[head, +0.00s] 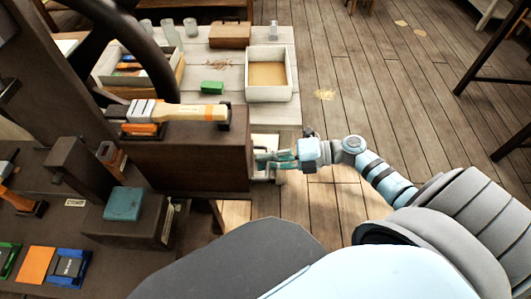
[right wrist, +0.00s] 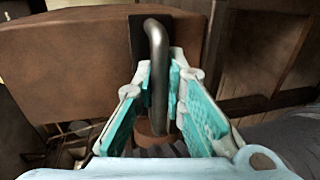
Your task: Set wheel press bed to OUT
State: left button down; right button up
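A large dark handwheel (head: 150,45) arches over the upper left of the head view. Below it is a brown wooden block (head: 200,160), perhaps the press bed, which also fills the upper left of the right wrist view (right wrist: 70,65). My right gripper (head: 268,159) is at the block's right end. In the right wrist view, a bent metal bar handle (right wrist: 157,45) stands out from a dark plate on the wood. My right fingers, with teal pads, lie one on each side of the bar and seem closed against it. My left gripper is out of view.
A wooden-handled tool (head: 185,111) lies on top of the block. A pale table behind holds a cream tray (head: 269,80), a green block (head: 212,88) and a brown box (head: 230,35). A teal block (head: 123,203) sits front left. Floor to the right is clear.

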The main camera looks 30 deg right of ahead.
jog(key=o, duration=0.4)
jog(key=shift+s+d, duration=0.3)
jog(key=shift+w+a, duration=0.15)
jog(key=v, duration=1.2)
